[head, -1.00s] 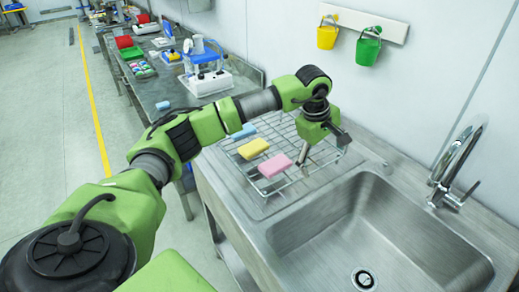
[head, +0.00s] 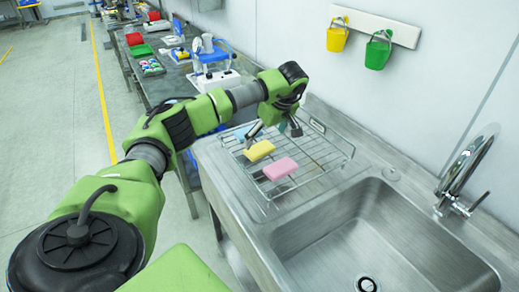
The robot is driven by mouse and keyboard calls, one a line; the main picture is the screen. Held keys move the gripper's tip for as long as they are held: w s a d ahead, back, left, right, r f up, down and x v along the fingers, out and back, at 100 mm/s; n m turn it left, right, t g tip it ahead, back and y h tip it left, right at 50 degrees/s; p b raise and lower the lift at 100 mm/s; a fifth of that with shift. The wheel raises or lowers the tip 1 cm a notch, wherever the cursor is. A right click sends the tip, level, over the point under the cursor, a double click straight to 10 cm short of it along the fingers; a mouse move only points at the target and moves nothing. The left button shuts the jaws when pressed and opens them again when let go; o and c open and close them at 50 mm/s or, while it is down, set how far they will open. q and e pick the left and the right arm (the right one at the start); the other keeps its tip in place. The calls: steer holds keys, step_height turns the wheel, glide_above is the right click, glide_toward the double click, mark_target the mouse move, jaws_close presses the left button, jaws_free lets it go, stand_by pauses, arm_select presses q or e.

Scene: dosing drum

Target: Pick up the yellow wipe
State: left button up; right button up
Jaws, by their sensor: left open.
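The yellow wipe (head: 259,150) lies on the wire rack (head: 318,160) beside the sink, between a pink wipe (head: 280,168) and a blue wipe (head: 243,132). My left gripper (head: 272,138) is open just above and behind the yellow wipe, with its fingers pointing down. One finger is close to the wipe's far left edge; I cannot tell whether it touches. The blue wipe is partly hidden by the gripper. My right gripper is not in view.
The steel sink basin (head: 375,240) and its tap (head: 465,175) are at the right. A yellow bucket (head: 337,38) and a green bucket (head: 377,52) hang on the wall. A bench (head: 170,85) with lab equipment stands at the back left.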

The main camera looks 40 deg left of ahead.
mark_target(260, 148)
arm_select(q)
steer(key=shift+s+a+f, duration=0.15)
steer(key=shift+f, duration=0.2)
steer(key=x, duration=0.1)
steer(key=p+x, duration=0.2)
steer(key=shift+s+f, duration=0.25)
steer(key=shift+a+f, duration=0.2)
steer(key=shift+f, duration=0.3)
steer(key=shift+d, duration=0.1)
steer(key=c, duration=0.9)
